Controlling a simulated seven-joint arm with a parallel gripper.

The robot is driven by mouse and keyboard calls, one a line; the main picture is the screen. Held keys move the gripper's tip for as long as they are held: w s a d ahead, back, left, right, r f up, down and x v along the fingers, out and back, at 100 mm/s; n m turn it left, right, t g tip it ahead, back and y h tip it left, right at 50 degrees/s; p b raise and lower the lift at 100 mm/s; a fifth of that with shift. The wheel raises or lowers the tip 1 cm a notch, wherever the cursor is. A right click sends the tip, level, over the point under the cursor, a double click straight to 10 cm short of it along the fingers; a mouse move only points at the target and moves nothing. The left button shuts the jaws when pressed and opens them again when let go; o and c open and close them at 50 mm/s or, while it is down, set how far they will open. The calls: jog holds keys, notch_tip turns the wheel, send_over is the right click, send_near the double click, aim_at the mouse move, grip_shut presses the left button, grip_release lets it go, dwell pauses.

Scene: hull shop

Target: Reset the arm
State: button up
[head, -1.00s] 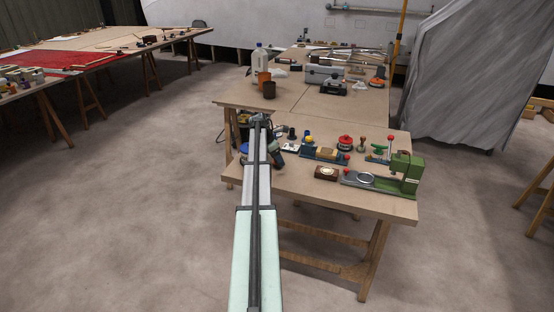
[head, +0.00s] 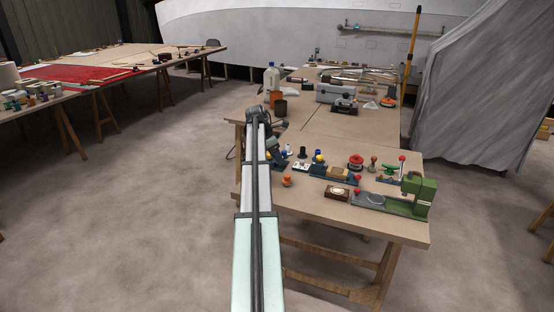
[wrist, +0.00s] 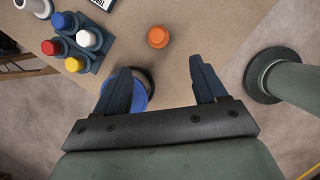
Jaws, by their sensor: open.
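My arm reaches forward from the bottom of the head view to the near left edge of the work table (head: 310,222). My gripper (wrist: 160,64) is open in the wrist view, with two dark blue fingers well apart and nothing between them. In the head view the gripper is small and partly hidden by the arm, at the table's left side. An orange round piece (wrist: 158,37) lies on the table beyond the fingertips, apart from them; it also shows in the head view (head: 287,180). A blue round thing (wrist: 138,95) is partly hidden behind the left finger.
A rack with coloured pegs (wrist: 74,45) stands left of the fingers. The table also bears a green press (head: 418,198), a small brown box (head: 338,193) and a red-topped piece (head: 355,161). A grey-draped shape (head: 460,100) stands at the right.

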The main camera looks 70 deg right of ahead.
dwell(0.5)
